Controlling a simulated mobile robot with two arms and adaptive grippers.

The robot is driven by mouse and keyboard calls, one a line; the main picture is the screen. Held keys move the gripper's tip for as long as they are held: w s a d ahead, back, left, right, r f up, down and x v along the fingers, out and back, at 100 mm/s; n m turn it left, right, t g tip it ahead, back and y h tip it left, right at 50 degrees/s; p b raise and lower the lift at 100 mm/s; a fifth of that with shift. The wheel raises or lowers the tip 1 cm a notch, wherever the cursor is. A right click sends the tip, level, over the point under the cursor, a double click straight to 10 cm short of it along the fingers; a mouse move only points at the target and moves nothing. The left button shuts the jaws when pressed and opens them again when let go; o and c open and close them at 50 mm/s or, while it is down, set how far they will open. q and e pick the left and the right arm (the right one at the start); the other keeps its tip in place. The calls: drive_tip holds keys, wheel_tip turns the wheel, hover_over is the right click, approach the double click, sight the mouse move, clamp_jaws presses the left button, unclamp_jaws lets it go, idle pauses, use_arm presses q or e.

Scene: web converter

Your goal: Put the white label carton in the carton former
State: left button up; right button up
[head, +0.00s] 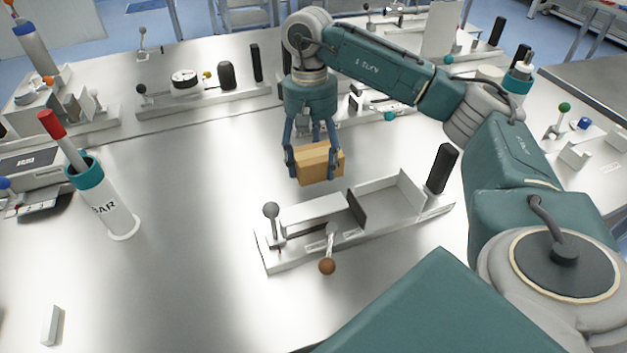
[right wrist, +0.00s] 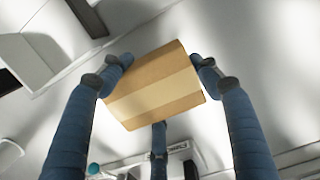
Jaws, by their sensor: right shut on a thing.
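A tan cardboard carton (head: 318,165) is held above the metal table in the middle of the head view. My right gripper (head: 316,155) is shut on it, with its fingers around the sides. In the right wrist view the carton (right wrist: 155,88) shows a paler band across its face and sits tilted between the fingers; no white label can be made out. A long metal fixture (head: 392,197), perhaps the carton former, stands just in front and to the right of the carton. It has low walls, a dark plate and a lever with a brown knob. My left gripper is not in view.
A white cylinder with a teal collar (head: 107,208) and a red-tipped rod stands at left. A black post (head: 441,168) rises at the fixture's right end. Other fixtures (head: 205,98) line the back. The table's left middle is clear; a small metal block (head: 52,326) lies front left.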

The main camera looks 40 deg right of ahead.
sight(313, 192)
drive_tip(key=shift+f+p, duration=0.4)
drive_tip(key=shift+f, duration=2.6)
drive_tip(key=shift+c, duration=0.2)
drive_tip(key=shift+s+f, duration=0.1)
drive_tip(key=o, duration=1.3)
drive_tip(key=shift+c, duration=0.2)
